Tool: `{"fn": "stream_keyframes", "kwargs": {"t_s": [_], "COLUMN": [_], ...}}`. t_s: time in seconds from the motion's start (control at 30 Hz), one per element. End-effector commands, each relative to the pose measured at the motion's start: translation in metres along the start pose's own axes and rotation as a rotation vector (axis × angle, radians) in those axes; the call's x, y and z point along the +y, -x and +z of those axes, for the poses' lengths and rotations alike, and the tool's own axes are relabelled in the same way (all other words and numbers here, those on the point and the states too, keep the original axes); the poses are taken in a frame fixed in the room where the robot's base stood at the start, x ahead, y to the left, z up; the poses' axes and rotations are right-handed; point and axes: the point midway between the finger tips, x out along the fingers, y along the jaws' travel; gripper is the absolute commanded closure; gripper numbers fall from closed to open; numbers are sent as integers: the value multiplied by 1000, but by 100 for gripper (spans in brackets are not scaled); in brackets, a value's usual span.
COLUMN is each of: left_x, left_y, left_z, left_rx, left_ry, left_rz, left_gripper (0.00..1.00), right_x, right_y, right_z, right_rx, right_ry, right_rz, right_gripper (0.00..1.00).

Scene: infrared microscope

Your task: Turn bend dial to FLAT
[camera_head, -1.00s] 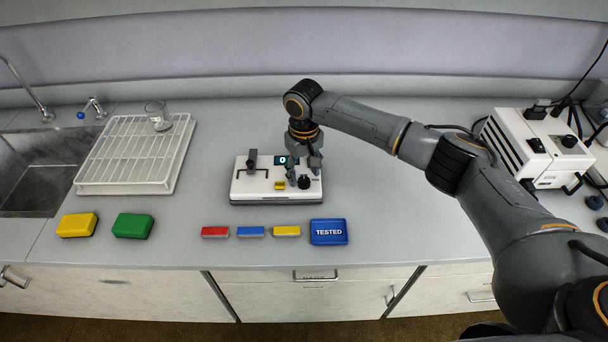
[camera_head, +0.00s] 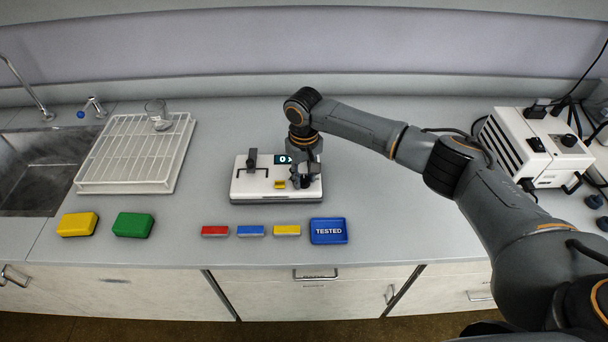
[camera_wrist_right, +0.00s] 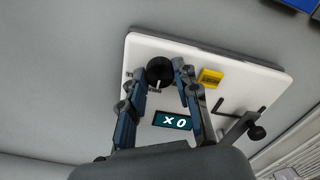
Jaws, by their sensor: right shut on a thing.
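The white instrument (camera_head: 245,187) sits on the bench in the middle of the head view. Its black round dial (camera_wrist_right: 159,70) with a pale pointer mark shows in the right wrist view. My right gripper (camera_wrist_right: 157,74) is shut on the dial, one finger on each side. In the head view my right gripper (camera_head: 302,178) comes down over the instrument's right part and hides some of the dial (camera_head: 306,183). A dark display (camera_wrist_right: 173,120) shows a 0 and an x-like sign. Dial markings are too small to read. My left gripper is not in view.
A yellow block (camera_wrist_right: 210,77) and a black-handled lever (camera_wrist_right: 243,122) are on the instrument near the dial. A white rack (camera_head: 88,178) stands left.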

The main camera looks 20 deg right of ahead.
Motion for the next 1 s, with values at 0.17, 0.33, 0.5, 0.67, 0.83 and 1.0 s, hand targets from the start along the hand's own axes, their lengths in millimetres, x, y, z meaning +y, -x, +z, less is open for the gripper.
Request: {"fn": "stream_keyframes", "kwargs": {"t_s": [0.17,0.33,0.5,0.67,0.83,1.0], "left_x": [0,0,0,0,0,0], "left_y": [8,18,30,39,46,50], "left_z": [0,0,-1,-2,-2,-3], "left_rx": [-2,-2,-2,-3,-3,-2], "left_ry": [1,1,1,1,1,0], "left_rz": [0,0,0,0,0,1], "left_gripper": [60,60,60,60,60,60], "right_x": [0,-1,-1,-1,-1,-1], "right_y": [2,3,4,3,2,2], "right_z": [0,0,0,0,0,0], "right_rx": [-1,-1,0,0,1,1], "right_ry": [53,158,307,458,618,765], "right_rz": [-1,-2,-2,-3,-2,-2], "right_gripper": [100,100,100,100,100,100]}}
